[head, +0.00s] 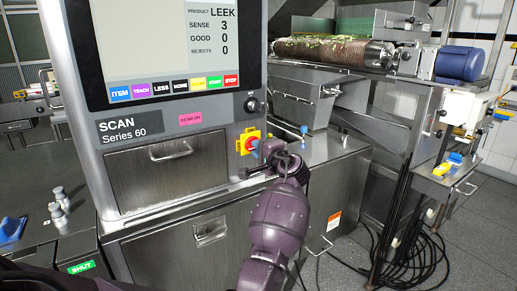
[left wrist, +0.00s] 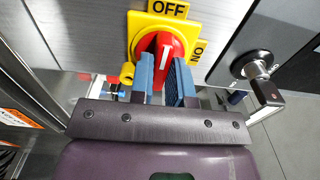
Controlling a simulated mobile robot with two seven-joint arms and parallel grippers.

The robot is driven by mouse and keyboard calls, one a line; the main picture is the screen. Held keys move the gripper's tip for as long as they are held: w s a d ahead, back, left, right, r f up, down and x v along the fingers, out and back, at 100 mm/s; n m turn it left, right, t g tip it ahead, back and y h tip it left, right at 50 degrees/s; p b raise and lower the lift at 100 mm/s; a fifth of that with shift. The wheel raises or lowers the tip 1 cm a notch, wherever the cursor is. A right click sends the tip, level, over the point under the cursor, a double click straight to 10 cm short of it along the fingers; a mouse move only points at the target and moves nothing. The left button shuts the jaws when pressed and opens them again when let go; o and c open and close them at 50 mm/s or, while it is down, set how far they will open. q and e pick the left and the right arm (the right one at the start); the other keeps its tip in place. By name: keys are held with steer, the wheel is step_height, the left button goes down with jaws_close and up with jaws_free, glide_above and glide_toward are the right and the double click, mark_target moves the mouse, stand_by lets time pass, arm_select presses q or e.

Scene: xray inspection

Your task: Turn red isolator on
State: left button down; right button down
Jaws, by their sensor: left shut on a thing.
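The red isolator (head: 246,145) is a rotary knob on a yellow plate on the front of the grey scan machine. In the left wrist view, the red knob (left wrist: 166,52) shows a white line that points roughly up at the word OFF. The word ON is at the plate's right side. My left gripper (head: 259,150) reaches the knob from the right in the head view. In the left wrist view, its blue fingertips (left wrist: 163,78) lie on either side of the knob's grip, shut on it. My right gripper is not in view.
A key switch (head: 252,105) sits above the isolator; in the left wrist view it (left wrist: 258,75) is close on the right. The lit screen (head: 160,45) and coloured buttons are above left. A roller conveyor (head: 330,52) and loose black cables (head: 400,260) are at the right.

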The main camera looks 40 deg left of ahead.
arm_select(q)
steer(key=shift+m+p, duration=6.95)
steer(key=shift+m, duration=1.85)
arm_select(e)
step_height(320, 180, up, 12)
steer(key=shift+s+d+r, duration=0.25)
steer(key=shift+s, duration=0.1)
arm_select(q)
steer(key=c, duration=1.1)
jaws_free()
steer(key=shift+d, duration=0.1)
